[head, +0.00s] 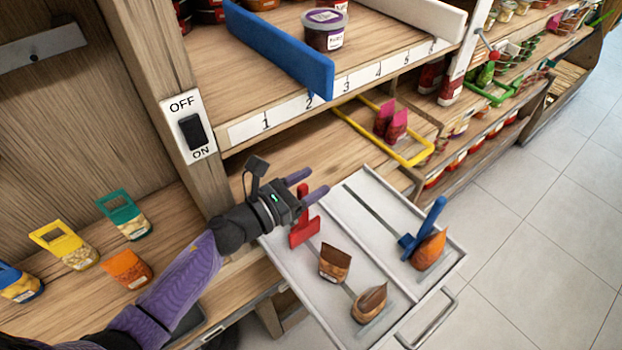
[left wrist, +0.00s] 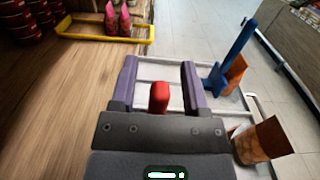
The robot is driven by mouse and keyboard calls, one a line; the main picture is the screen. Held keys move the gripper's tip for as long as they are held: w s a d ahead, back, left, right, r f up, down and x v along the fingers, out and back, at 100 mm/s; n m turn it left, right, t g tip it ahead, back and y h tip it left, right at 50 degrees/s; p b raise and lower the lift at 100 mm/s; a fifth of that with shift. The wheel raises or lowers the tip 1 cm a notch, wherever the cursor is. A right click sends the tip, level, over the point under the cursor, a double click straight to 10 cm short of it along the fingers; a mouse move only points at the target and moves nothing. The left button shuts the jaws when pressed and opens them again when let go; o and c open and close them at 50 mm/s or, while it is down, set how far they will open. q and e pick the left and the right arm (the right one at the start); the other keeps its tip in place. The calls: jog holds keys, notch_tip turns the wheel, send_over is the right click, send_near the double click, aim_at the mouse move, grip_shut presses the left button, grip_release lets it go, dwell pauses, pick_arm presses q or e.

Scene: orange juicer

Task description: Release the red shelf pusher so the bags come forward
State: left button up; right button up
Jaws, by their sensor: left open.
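The red shelf pusher (head: 303,227) stands in the left lane of the white pull-out tray (head: 350,262). My left gripper (head: 311,184) is open at the tray's back left, right by the pusher. In the left wrist view the pusher's red top (left wrist: 159,97) shows between the two purple fingers, with gaps on both sides; I cannot tell whether it touches. A brown bag (head: 335,263) and a second brown bag (head: 370,303) stand in the same lane, forward of the pusher and apart from it. My right gripper is not in view.
A blue pusher (head: 424,230) with an orange-brown bag (head: 429,251) stands in the tray's right lane. A yellow frame (head: 416,160) with pink bags lies behind. A numbered shelf (head: 345,84) overhangs the back. A wooden post with an OFF/ON switch (head: 191,132) stands left.

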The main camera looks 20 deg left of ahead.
pick_arm(q)
jog(key=shift+w+d, duration=0.15)
grip_shut()
dwell(1.4)
